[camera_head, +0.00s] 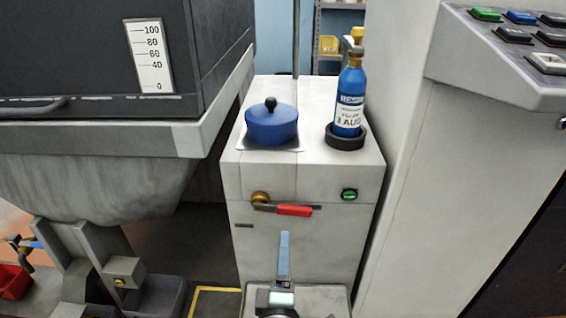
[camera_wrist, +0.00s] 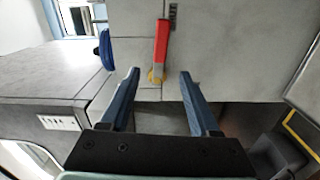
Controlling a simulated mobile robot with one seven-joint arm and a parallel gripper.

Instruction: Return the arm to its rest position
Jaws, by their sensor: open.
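My gripper (camera_head: 284,240) is in front of the grey cabinet (camera_head: 255,236), below a red-handled lever (camera_head: 294,210) in the head view. In the wrist view my gripper (camera_wrist: 159,73) has its two blue fingers spread wide with nothing held between them. The red lever (camera_wrist: 161,42) and its brass pivot show beyond the gap between the fingertips. The fingers do not appear to touch the lever; the exact distance to it is unclear.
A blue lidded pot (camera_head: 271,126) and a blue bottle (camera_head: 349,95) in a black ring stand on the cabinet top. A green button (camera_head: 349,194) is right of the lever. A large hopper (camera_head: 95,165) is left; a control console (camera_head: 510,55) is right.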

